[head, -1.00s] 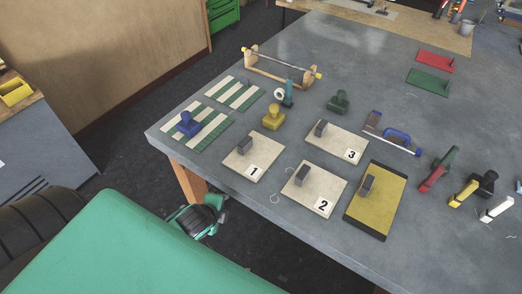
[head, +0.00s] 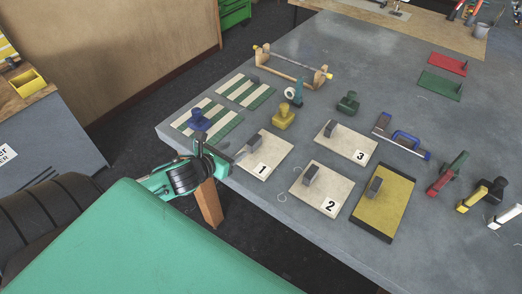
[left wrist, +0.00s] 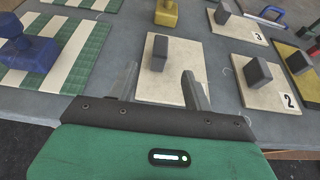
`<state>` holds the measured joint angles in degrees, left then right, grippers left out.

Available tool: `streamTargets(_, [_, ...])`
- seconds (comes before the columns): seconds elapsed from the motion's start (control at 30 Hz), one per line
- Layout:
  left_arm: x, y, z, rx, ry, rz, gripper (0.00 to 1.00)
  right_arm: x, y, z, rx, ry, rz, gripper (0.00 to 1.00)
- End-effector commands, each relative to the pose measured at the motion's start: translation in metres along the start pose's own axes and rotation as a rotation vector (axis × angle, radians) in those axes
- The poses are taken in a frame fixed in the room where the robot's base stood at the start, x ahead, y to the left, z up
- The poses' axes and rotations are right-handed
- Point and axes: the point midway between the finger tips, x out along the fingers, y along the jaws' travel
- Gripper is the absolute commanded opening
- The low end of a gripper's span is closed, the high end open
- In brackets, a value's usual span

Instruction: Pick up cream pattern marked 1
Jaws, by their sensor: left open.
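The cream pattern marked 1 (head: 273,153) lies flat near the table's left front edge. In the left wrist view, its cream board (left wrist: 172,92) lies ahead of my gripper, with a dark grey block handle (left wrist: 160,52) standing on it. My left gripper (head: 238,155) is at the near left side of this pattern in the head view and partly covers it. In the left wrist view my gripper's two fingers (left wrist: 160,82) are apart with nothing between them, and the handle stands beyond the tips. The number 1 is hidden there. My right gripper is not in view.
Cream patterns marked 2 (head: 320,190) and 3 (head: 346,143) lie to the right. A yellow stamp-like block (head: 284,116) stands behind pattern 1. A blue one (head: 199,121) stands on a green striped sheet (head: 224,129).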

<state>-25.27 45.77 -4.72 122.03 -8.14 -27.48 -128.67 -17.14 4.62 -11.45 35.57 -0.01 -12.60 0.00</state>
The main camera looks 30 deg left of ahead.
Motion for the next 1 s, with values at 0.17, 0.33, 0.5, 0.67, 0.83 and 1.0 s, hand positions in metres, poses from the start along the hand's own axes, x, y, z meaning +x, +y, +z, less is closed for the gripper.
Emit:
streamTargets(0.17, [0.014,0.001,0.003,0.011,-0.005,0.0,0.51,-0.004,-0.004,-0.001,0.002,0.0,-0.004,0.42])
streamTargets(0.33, [0.037,0.001,0.003,0.009,-0.004,0.0,0.51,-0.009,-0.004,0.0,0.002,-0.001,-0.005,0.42])
streamTargets(0.5, [0.061,0.0,0.003,0.007,-0.002,0.0,0.51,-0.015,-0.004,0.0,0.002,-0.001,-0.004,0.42])
streamTargets(0.67, [0.079,0.0,0.002,0.007,-0.002,0.0,0.51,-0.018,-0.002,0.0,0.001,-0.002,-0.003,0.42])
streamTargets(0.83, [0.086,0.0,0.001,0.009,-0.001,-0.001,0.51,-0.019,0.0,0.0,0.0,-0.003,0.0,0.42])
streamTargets(1.0, [0.099,-0.001,0.003,0.004,-0.002,-0.001,0.51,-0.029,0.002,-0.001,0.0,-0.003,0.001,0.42])
